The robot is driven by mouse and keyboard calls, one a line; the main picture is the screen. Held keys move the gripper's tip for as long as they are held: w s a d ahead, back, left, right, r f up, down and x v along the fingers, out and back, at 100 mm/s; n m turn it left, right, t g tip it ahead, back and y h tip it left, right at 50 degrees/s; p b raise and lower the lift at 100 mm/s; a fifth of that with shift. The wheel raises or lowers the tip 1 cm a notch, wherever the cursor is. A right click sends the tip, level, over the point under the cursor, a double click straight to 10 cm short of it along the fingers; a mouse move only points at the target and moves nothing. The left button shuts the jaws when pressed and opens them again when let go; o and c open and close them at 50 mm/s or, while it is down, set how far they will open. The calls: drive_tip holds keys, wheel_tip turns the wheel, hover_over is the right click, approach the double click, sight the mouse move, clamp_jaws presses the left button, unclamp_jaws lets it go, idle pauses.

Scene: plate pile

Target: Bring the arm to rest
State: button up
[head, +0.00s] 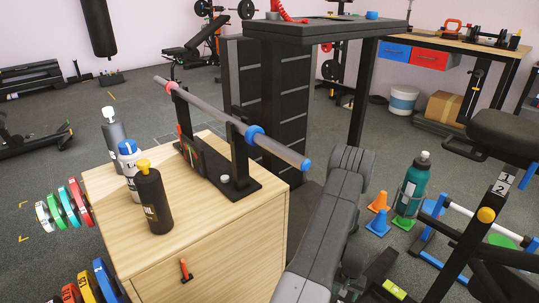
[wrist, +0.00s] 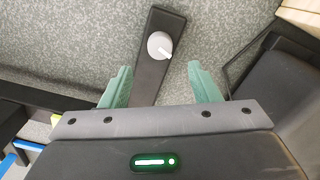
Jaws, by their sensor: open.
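My gripper (wrist: 159,68) shows in the wrist view, with two green fingers spread wide apart. Nothing is held between them. Beyond the fingertips is a black bar (wrist: 152,74) with a round grey knob (wrist: 159,45), over speckled grey floor. The bar's lower end is hidden behind the gripper body. I cannot tell how far the bar is from the fingers. I cannot make out my gripper in the head view.
A grey padded bench (head: 331,210) stands right of a wooden cabinet (head: 205,255). The cabinet carries bottles (head: 154,200) and a bar on a black stand (head: 225,185). Orange and blue cones (head: 378,221) and a teal bottle (head: 412,188) stand right of the bench. Open floor (head: 50,175) lies left.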

wheel_tip(320, 180, down, 8)
drive_tip(key=b, duration=0.2)
drive_tip(key=shift+r+b, duration=0.15)
drive_tip(key=shift+b, duration=0.2)
drive_tip(key=m, duration=0.9)
drive_tip(key=shift+m, duration=0.3)
wheel_tip(320, 180, up, 12)
drive_tip(key=p, duration=0.5)
drive_tip(key=shift+r, duration=0.15)
